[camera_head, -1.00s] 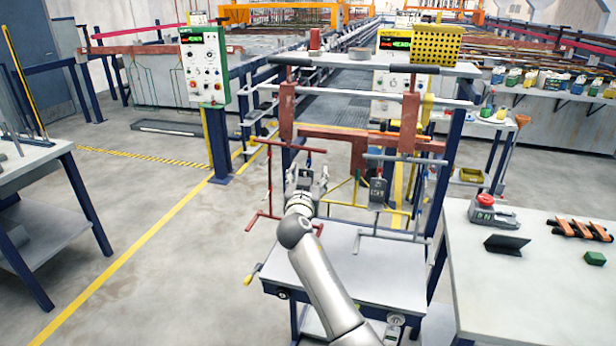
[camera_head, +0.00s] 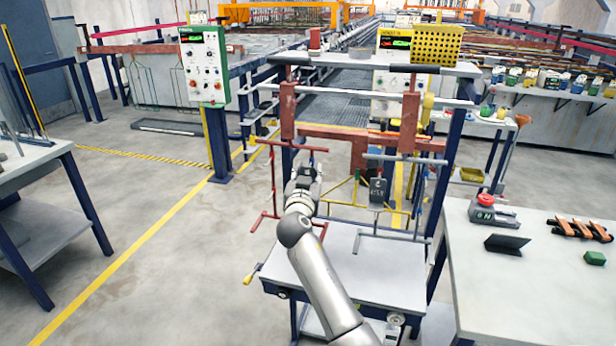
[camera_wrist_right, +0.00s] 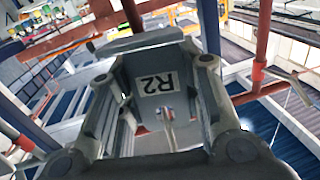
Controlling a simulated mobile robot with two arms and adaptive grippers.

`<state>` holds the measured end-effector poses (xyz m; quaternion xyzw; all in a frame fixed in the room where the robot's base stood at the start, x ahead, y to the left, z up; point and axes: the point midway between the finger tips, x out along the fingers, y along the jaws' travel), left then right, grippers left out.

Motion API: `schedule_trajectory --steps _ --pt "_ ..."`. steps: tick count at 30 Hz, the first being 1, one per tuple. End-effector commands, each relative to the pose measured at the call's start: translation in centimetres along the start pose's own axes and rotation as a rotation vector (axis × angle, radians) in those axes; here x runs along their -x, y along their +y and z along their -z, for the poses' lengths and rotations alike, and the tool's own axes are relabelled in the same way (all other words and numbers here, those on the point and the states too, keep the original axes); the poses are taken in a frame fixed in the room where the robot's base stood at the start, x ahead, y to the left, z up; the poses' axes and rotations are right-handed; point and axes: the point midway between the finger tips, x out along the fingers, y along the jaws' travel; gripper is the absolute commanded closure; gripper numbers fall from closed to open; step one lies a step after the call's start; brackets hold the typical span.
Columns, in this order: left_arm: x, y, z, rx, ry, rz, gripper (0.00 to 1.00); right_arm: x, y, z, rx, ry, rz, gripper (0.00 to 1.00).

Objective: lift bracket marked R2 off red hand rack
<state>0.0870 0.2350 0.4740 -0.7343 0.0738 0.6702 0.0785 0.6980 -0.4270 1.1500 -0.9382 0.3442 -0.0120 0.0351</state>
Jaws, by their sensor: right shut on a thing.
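The grey bracket with the white R2 label (camera_wrist_right: 160,83) sits between my right gripper's fingers in the right wrist view, its label upside down. My right gripper (camera_head: 306,174) is shut on it. In the head view the gripper mostly hides this bracket. The red hand rack (camera_head: 273,182) is a thin red frame beside and behind the gripper, hanging at the left of the stand. Red rods also show around the bracket in the wrist view. I cannot tell whether the bracket still touches its hook. My left gripper is not in view.
A grey rack (camera_head: 403,160) hangs to the right with another dark bracket (camera_head: 377,190) on it. A bench top (camera_head: 345,270) lies below. Floor at left is open.

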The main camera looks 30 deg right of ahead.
Motion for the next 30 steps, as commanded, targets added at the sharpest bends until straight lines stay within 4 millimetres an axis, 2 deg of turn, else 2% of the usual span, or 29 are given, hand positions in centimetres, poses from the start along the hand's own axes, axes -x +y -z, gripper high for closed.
schedule_trajectory --steps 30 --pt "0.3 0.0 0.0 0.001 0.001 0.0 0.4 1.2 -0.3 1.3 0.0 0.002 0.001 0.9"
